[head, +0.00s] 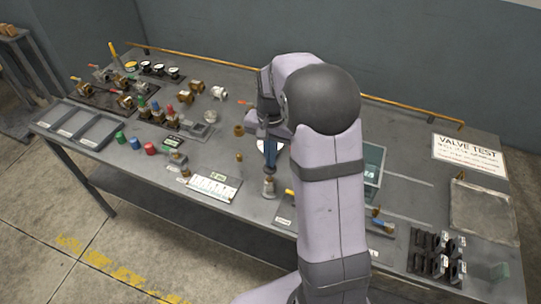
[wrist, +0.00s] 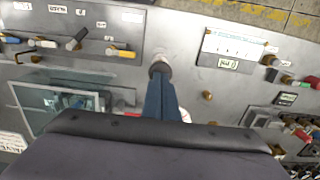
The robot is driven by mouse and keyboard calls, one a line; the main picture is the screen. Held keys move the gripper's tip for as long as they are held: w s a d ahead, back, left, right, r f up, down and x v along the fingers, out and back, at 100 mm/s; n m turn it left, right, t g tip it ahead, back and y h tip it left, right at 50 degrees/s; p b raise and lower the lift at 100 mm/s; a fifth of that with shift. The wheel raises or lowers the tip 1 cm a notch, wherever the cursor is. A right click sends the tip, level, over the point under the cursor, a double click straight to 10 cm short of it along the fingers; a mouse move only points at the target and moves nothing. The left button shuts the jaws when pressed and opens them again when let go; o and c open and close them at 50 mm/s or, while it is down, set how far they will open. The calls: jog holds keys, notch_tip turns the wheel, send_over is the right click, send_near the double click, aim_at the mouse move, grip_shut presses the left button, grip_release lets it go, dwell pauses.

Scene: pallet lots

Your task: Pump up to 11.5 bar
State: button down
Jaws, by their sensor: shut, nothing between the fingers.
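My gripper (head: 270,167) has blue fingers pointing down, closed together with nothing between them. Their tips are at a short grey cylinder with a brownish top (head: 269,187), upright near the front of the bench; it may be the pump. In the wrist view the fingers (wrist: 160,85) run to this cylinder (wrist: 158,66) and cover part of it. I cannot tell whether they touch it. A white round thing (head: 262,147), perhaps a gauge face, is mostly hidden behind the gripper. No pressure reading is legible.
A white chart card (head: 213,187) lies left of the cylinder. A glass-sided tank (head: 373,163) stands right, partly behind my arm. Valves and brass fittings (head: 186,97) fill the back left. A VALVE TEST sign (head: 468,155) and black rack (head: 436,255) are at right.

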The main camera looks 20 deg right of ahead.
jog(key=shift+f, duration=0.35)
notch_tip(320, 180, down, 4)
jog(key=shift+r+b, duration=0.1)
jog(key=shift+b, duration=1)
jog(key=shift+s, duration=0.15)
jog(key=shift+r, duration=0.15)
jog(key=shift+r+p, duration=0.45)
jog(key=shift+p, duration=0.25)
notch_tip(320, 180, up, 14)
jog(key=shift+w+f, duration=0.2)
jog(key=shift+f, duration=0.05)
dwell(0.4)
